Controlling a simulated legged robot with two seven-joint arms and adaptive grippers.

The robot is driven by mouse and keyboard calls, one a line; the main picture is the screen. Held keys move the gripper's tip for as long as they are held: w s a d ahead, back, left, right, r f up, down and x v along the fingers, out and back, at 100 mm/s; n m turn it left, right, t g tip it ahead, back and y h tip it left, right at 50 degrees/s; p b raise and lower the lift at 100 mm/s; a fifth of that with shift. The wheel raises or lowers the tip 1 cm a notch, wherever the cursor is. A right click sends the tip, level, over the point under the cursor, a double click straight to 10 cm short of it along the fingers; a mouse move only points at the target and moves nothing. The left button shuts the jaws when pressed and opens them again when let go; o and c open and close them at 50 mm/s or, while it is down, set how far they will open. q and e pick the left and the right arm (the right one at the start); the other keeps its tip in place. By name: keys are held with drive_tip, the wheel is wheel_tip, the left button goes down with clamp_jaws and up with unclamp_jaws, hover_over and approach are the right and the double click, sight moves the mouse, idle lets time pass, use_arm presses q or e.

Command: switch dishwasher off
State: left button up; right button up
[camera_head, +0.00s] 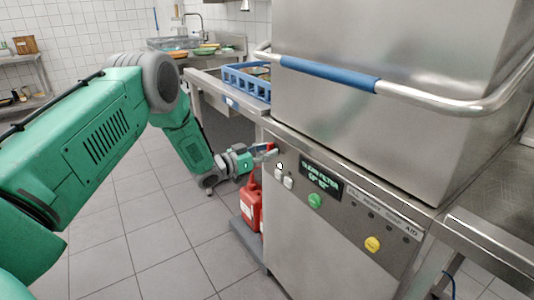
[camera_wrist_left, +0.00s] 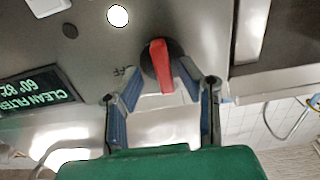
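The dishwasher (camera_head: 340,235) is a steel hood machine with its front panel facing me. Its red switch handle on a round black base shows in the left wrist view (camera_wrist_left: 161,68), with a small "OFF"-like mark beside it. In the head view only a bit of red (camera_head: 270,147) shows at the panel's left end, mostly behind my gripper. My left gripper (camera_head: 268,154) is at that end of the panel. In the left wrist view its fingers (camera_wrist_left: 160,92) are spread, one on each side of the red handle, with gaps between. My right gripper is not in view.
The panel has a lit display (camera_head: 320,178), a green button (camera_head: 315,200) and a yellow button (camera_head: 372,243). A blue-sleeved hood bar (camera_head: 330,73) runs above. A red canister (camera_head: 251,205) stands below my gripper. A blue rack (camera_head: 247,80) sits on the side counter.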

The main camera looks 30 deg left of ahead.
use_arm(q)
drive_tip(key=shift+a+f, duration=0.15)
drive_tip(key=shift+a, duration=0.15)
drive_tip(key=c, duration=0.6)
drive_tip(key=shift+a, duration=0.25)
clamp_jaws()
drive_tip(key=shift+d+n, duration=0.3)
drive_tip(key=shift+n, duration=0.1)
drive_tip(key=shift+w+a+n, duration=0.1)
drive_tip(key=shift+a+n, duration=0.05)
drive_tip(key=shift+n, duration=2.7)
drive_tip(key=shift+a+n, duration=0.1)
drive_tip(key=shift+n, duration=2.8)
drive_tip(key=shift+w+a+n, duration=0.1)
drive_tip(key=shift+a+n, duration=0.05)
drive_tip(key=shift+n, duration=2.7)
